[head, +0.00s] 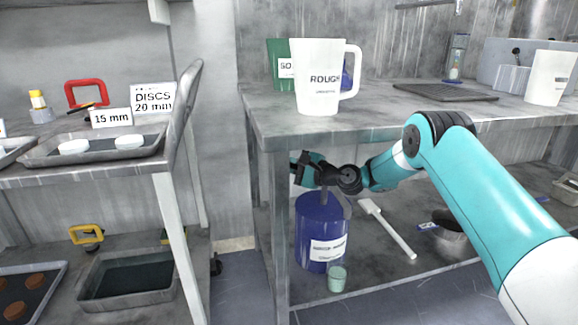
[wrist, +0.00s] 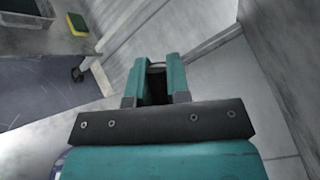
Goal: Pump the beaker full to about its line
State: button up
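A dark blue jug (head: 316,222) with a white label stands on the lower shelf under the bench. A small greenish beaker (head: 337,280) stands in front of it; its line and fill level are too small to make out. My gripper (head: 299,168) is over the top of the jug, pointing left, and hides most of the pump head. A grey curved part (head: 343,203), perhaps the spout, shows below my wrist. In the wrist view the two teal fingers of my gripper (wrist: 158,75) stand apart with a dark gap between them; I cannot make out anything held there.
A bench leg (head: 281,230) stands just left of the jug. The bench top (head: 270,105) is close above my gripper and carries a white ROUGH pitcher (head: 319,85). A white-handled tool (head: 388,228) lies right of the jug. A rack with trays (head: 100,150) stands at left.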

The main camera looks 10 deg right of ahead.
grip_shut()
jog(key=shift+s+a+f+n, duration=0.1)
jog(key=shift+a+f+n, duration=0.15)
jog(key=shift+f, duration=0.2)
jog(key=o, duration=0.6)
grip_release()
jog(key=shift+d, duration=0.1)
jog(key=shift+g, duration=0.3)
jog(key=shift+p+v, duration=0.95)
jog(key=shift+v, duration=7.7)
jog(key=shift+s, duration=0.15)
